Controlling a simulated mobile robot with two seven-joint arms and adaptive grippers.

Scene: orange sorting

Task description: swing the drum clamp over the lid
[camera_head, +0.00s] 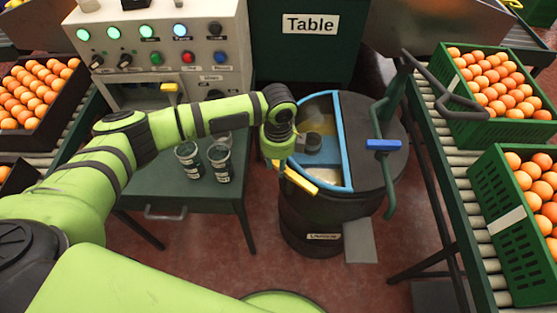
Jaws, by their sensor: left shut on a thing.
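A dark round drum (312,218) stands on the floor right of the table. A blue-rimmed opening (346,150) shows on its left half, and a dark lid (368,120) covers the right half. A dark green curved bar with a blue grip (383,144), which looks like the clamp, stands over the lid's right side. My left gripper (284,158) is at the drum's left edge, shut on a yellow handle (300,179); its fingertips are mostly hidden. My right gripper is not in view.
A roller conveyor (460,175) with green crates of oranges (505,225) runs on the right. A black bent bar (445,95) reaches toward it.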

